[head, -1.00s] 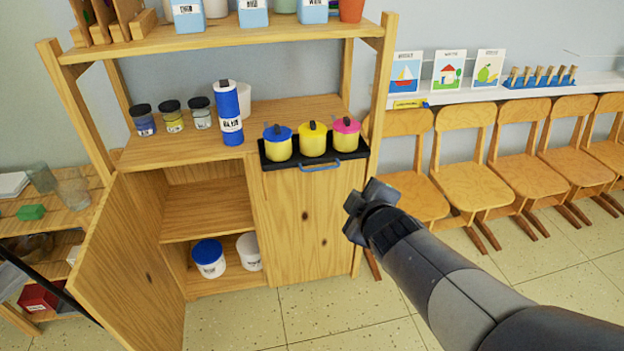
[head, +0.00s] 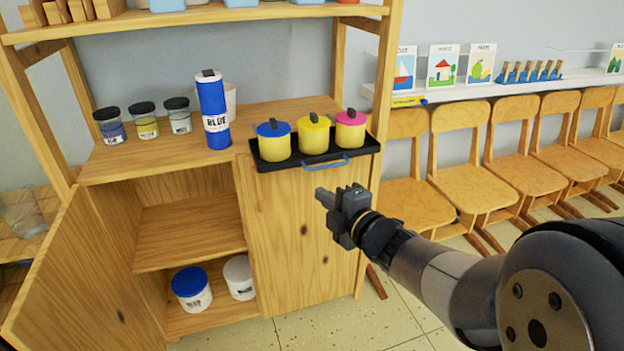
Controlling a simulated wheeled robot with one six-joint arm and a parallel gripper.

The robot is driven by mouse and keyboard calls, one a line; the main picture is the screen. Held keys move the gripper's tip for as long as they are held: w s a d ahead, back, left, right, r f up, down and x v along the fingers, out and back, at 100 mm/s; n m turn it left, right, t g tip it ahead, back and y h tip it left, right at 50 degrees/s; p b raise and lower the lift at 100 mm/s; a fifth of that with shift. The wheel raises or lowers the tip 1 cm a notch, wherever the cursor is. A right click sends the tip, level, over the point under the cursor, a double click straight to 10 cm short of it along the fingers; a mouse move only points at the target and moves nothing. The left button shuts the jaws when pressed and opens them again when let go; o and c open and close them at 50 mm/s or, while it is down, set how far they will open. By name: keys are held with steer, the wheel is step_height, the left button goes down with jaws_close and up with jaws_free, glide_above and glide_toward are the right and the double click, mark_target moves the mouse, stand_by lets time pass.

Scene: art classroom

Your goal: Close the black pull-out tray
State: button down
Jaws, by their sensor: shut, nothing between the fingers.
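The black pull-out tray (head: 272,166) sits at the right of the wooden cabinet's counter, its front sticking out past the counter edge. A blue handle (head: 326,165) is on its front. Three yellow pots stand in it, with a blue lid (head: 274,141), a yellow lid (head: 313,134) and a pink lid (head: 350,130). My gripper (head: 322,193) is shut and empty. In the picture it is just below the handle, pointing left, in front of the right cabinet door. It appears apart from the tray; the exact depth gap is hard to tell.
A blue bottle (head: 213,112) stands on the counter left of the tray, with several small jars further left. The left cabinet door (head: 75,275) hangs open, showing tubs (head: 191,289) inside. Wooden chairs (head: 470,165) line the wall at right.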

steer(key=w+a+f, duration=0.1)
steer(key=w+a, duration=0.1)
steer(key=w, duration=0.7)
steer(key=shift+w+a+b, duration=0.3)
steer(key=shift+w+b, duration=0.05)
steer(key=shift+w, duration=0.05)
steer(key=shift+f, duration=0.1)
